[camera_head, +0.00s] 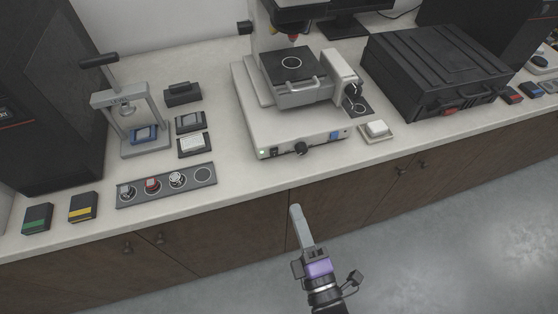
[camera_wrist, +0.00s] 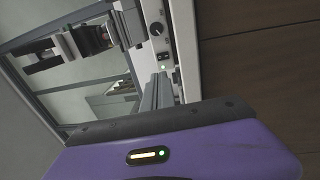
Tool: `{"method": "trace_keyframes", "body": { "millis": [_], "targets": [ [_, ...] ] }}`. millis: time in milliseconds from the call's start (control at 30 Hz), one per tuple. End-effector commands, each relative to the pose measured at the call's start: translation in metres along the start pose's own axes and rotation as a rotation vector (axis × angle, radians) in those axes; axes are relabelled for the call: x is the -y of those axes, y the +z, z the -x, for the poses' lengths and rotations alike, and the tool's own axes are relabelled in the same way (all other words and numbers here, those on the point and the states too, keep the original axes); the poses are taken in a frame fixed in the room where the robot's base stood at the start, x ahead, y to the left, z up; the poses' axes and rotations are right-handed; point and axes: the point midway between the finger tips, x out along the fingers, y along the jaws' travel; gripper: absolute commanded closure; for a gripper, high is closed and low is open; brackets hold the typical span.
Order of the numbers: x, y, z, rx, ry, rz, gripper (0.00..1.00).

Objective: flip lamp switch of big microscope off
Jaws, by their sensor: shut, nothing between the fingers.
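The big microscope (camera_head: 249,118) stands on the counter with its pale base facing me. On its front panel is a small black switch (camera_head: 274,152) beside a lit green light (camera_head: 262,153). In the wrist view the switch (camera_wrist: 164,57), the light (camera_wrist: 163,68) and the knob (camera_wrist: 155,29) lie just beyond my fingertips. My gripper (camera_head: 295,210) is shut and empty, in front of the counter edge and apart from the panel. The switch's exact tilt is too small to tell.
A grey strip with round places (camera_head: 203,174) and a small press (camera_head: 120,104) stand left of the microscope. A white block on a small tray (camera_head: 377,129) and a big black case (camera_head: 430,65) are on the right. Cabinet fronts (camera_head: 220,238) lie below the counter.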

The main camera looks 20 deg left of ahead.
Motion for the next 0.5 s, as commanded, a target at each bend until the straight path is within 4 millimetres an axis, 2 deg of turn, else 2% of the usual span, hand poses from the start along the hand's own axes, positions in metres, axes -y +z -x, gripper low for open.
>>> {"method": "trace_keyframes", "body": {
  "millis": [267,500],
  "targets": [
    [-0.001,0.0,-0.007,0.0,0.001,-0.002,1.0],
    [-0.003,-0.001,-0.045,-0.001,0.003,-0.003,1.0]
  ]
}}
